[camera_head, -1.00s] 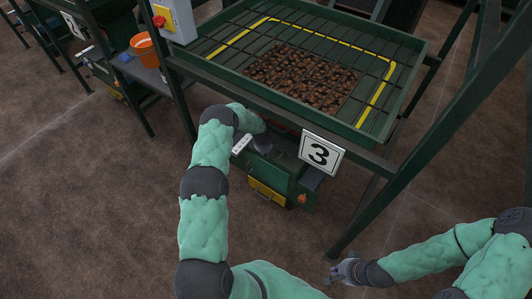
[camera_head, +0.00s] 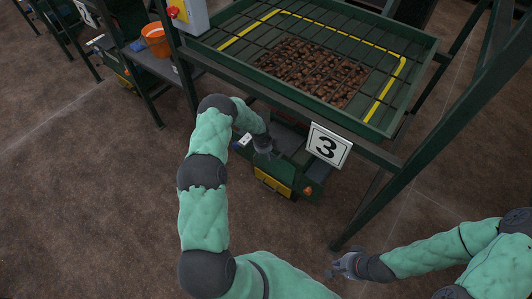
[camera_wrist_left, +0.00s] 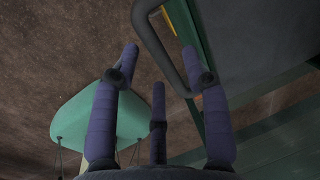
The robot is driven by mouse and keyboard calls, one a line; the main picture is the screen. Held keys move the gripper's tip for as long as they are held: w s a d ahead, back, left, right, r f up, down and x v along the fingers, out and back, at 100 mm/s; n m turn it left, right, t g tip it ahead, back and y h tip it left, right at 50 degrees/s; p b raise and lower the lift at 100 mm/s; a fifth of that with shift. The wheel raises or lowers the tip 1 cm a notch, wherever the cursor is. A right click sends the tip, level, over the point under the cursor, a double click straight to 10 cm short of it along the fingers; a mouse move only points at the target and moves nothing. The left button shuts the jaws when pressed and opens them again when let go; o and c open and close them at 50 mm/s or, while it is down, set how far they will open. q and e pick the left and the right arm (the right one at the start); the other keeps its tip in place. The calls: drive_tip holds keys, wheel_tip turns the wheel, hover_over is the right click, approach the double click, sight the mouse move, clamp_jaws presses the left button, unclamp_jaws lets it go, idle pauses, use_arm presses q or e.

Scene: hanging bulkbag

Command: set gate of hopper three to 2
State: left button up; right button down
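Hopper three is the green tray (camera_head: 425,62) with a grid over brown lumps, marked by a white "3" sign (camera_head: 328,145). Below it is a dark green gate unit (camera_head: 306,172) with a yellow panel (camera_head: 273,183). A small white label (camera_head: 245,139) shows beside my left forearm; its markings are too small to read. My left gripper (camera_head: 263,147) is over the unit, left of the sign. In the left wrist view its fingers (camera_wrist_left: 160,72) are apart, with a grey bent bar (camera_wrist_left: 167,55) between them, near the right finger. The gate's setting is unreadable. My right gripper (camera_head: 343,268) is open and empty.
A control box (camera_head: 188,18) with a red knob stands at the tray's left corner. An orange bucket (camera_head: 156,40) sits on a shelf further left. Dark green frame legs (camera_head: 440,145) flank the hopper on the right. The brown floor in front is clear.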

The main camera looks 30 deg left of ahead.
use_arm(q)
drive_tip(key=shift+r, duration=0.1)
wheel_tip(320, 180, up, 12)
drive_tip(key=s, duration=0.2)
drive_tip(key=shift+s+f, duration=0.2)
drive_tip(key=shift+a, duration=0.1)
idle(0.5)
